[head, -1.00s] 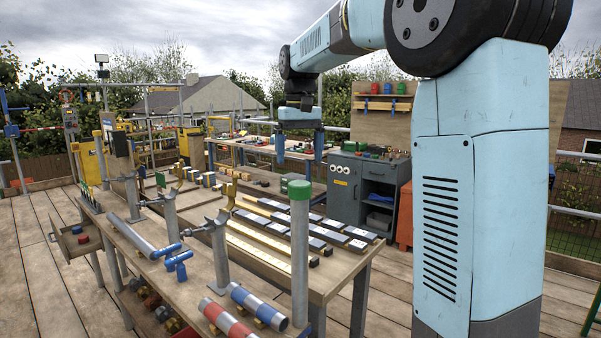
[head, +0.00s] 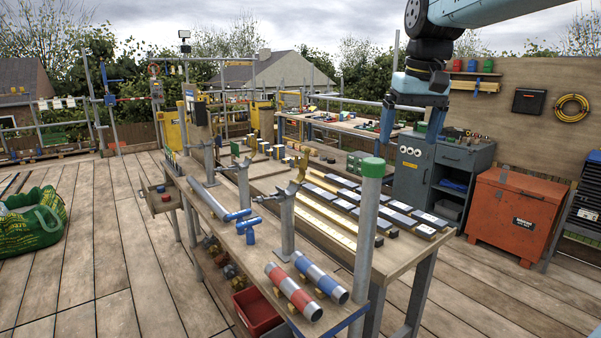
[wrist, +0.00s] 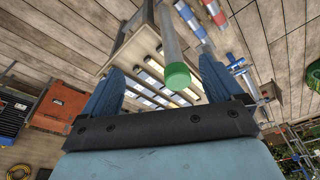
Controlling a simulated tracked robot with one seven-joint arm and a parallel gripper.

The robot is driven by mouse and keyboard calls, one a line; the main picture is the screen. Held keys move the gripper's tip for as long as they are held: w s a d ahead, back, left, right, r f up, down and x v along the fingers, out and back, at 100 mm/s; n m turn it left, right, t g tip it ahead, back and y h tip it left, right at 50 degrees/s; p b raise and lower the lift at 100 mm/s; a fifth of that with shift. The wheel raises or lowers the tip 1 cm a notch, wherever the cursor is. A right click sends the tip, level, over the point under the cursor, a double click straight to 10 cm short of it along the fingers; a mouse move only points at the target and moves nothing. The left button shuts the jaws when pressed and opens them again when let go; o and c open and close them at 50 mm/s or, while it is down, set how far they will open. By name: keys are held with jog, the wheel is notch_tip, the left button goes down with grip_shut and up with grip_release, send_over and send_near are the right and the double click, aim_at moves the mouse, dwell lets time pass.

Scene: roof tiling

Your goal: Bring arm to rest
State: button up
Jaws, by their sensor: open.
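My gripper (head: 411,122) hangs from my light blue arm at the upper right of the head view, its two blue fingers pointing down. It is in the air above and beyond the near workbench (head: 402,262), in front of the grey cabinet. In the wrist view my gripper (wrist: 157,95) shows its two blue fingers well apart with nothing held between them. Beyond the fingertips, the wrist view shows the green-capped post (wrist: 176,77) and the bench below. The post's green cap (head: 373,167) also shows in the head view, left of my gripper.
The bench carries dark tiles (head: 385,212), a red-banded tube (head: 293,291) and a blue-banded tube (head: 320,278). A grey cabinet (head: 408,180) and an orange chest (head: 515,215) stand at right. A green bag (head: 30,222) lies at left. Open decking (head: 110,260) lies between bag and bench.

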jog(key=s+d+f+t, duration=0.1)
jog(key=s+f+t, duration=0.2)
jog(key=s+f, duration=1)
jog(key=s, duration=0.3)
jog(key=shift+s+d+m, duration=0.25)
jog(key=shift+s+m, duration=0.05)
jog(key=shift+m, duration=0.1)
jog(key=shift+c, duration=0.4)
